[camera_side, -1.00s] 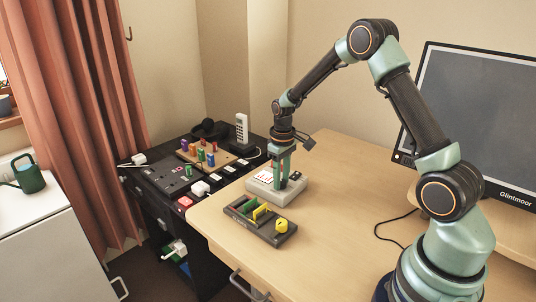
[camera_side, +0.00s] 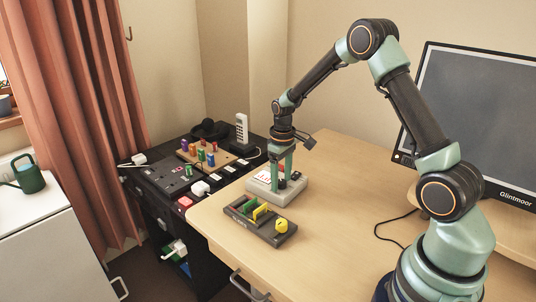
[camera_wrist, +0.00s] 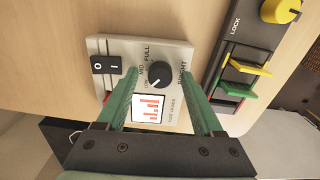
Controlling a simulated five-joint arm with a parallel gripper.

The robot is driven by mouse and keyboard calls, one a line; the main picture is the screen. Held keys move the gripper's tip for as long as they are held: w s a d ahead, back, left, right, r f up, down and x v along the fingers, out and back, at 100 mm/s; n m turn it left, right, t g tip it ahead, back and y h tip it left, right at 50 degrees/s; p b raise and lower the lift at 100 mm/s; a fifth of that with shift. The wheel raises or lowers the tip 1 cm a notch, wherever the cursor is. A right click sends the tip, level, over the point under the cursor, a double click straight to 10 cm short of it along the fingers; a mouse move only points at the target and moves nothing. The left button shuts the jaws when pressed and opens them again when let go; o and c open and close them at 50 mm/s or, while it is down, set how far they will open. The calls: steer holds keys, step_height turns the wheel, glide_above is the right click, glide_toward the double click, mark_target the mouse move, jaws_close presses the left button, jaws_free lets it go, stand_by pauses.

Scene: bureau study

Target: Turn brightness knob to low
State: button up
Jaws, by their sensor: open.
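The black brightness knob (camera_wrist: 158,74) sits on a light grey box (camera_wrist: 101,45), with LOW, MID and FULL marks along one side of it. A pale pointer line shows on the knob, but I cannot tell its exact setting. In the wrist view my gripper (camera_wrist: 159,76) is open, with one green finger on each side of the knob. I cannot tell whether they touch it. In the side view my gripper (camera_side: 282,182) points down over the box (camera_side: 290,199), and the fingers partly hide the knob.
A monitor (camera_side: 475,120) stands at the right.

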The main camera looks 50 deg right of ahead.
mark_target(281, 181)
steer(key=shift+r, duration=0.1)
step_height(281, 181, up, 12)
stand_by(0.5)
steer(key=s+a+r+t, duration=0.2)
steer(key=s+a+r, duration=0.2)
steer(key=s+a, duration=0.2)
steer(key=s+a+r+t, duration=0.3)
steer(key=s+a, duration=0.3)
steer(key=s, duration=0.3)
steer(key=shift+s+a+r+m+t, duration=0.2)
steer(key=shift+s+r+m+t, duration=0.15)
steer(key=shift+r, duration=0.4)
